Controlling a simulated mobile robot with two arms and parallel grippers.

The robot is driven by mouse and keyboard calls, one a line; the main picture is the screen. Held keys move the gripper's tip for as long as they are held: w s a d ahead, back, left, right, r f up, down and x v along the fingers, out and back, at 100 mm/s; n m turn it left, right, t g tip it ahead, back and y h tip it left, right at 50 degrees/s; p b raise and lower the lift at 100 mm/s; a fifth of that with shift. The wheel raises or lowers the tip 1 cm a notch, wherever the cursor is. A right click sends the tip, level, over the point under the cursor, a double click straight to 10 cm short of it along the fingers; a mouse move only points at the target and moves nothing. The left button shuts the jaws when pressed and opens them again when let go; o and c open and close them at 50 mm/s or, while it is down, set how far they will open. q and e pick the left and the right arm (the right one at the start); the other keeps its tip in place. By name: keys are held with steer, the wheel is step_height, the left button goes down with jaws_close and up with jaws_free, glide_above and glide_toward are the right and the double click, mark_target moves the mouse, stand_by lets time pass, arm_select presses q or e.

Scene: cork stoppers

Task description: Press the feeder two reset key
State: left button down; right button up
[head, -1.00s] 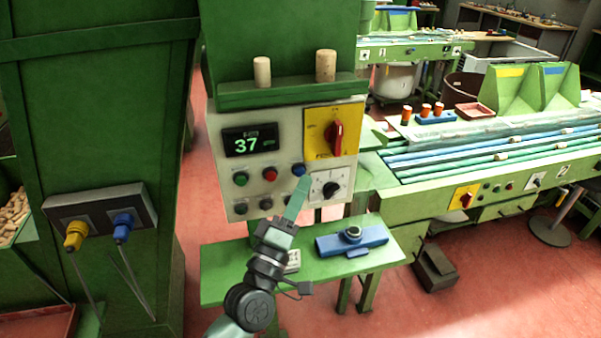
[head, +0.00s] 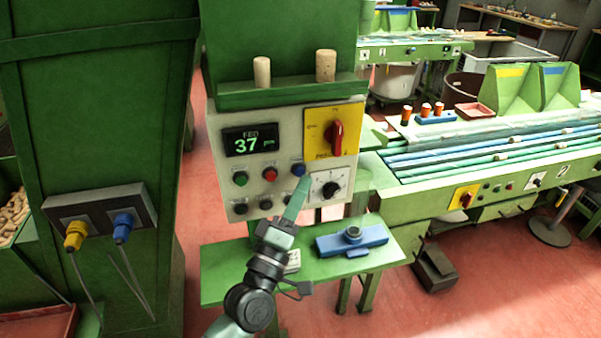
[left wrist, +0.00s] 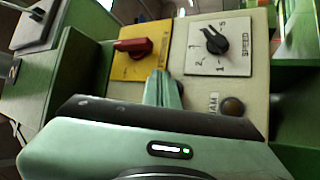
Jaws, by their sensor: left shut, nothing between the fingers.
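A pale control panel (head: 222,192) carries a lit display (head: 254,140) reading 37. Below it is a row with a dark green key (head: 240,179), a red key (head: 270,174) and a blue key (head: 298,169). The key labels are too small to read, so I cannot tell which is the reset key. My left gripper (head: 301,184) is shut and empty, its tips just below the blue key; contact cannot be told. In the left wrist view the shut fingers (left wrist: 163,88) cover the panel middle, and no blue key shows. My right gripper is not in view.
A yellow plate with a red rotary switch (head: 336,135) and a black speed dial (head: 330,189) flank the keys. A lower row has dark buttons (head: 240,209). A green shelf (head: 225,278) with a blue fixture (head: 350,241) lies below. Conveyor machinery stands right.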

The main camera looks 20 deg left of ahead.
arm_select(q)
steer(key=shift+w+a, duration=0.15)
steer(key=shift+w+a, duration=0.15)
steer(key=shift+w, duration=0.05)
stand_by(0.3)
steer(key=shift+w+a, duration=0.2)
steer(key=shift+w, duration=0.15)
stand_by(0.8)
steer(key=shift+s, duration=0.1)
steer(key=shift+s+d, duration=0.45)
steer(key=shift+s, duration=0.2)
steer(key=shift+s+d+p, duration=0.35)
steer(key=shift+s+d, duration=0.4)
steer(key=shift+s, duration=0.3)
steer(key=shift+s+d+p, duration=0.3)
steer(key=shift+s+d, duration=0.4)
steer(key=shift+s, duration=0.3)
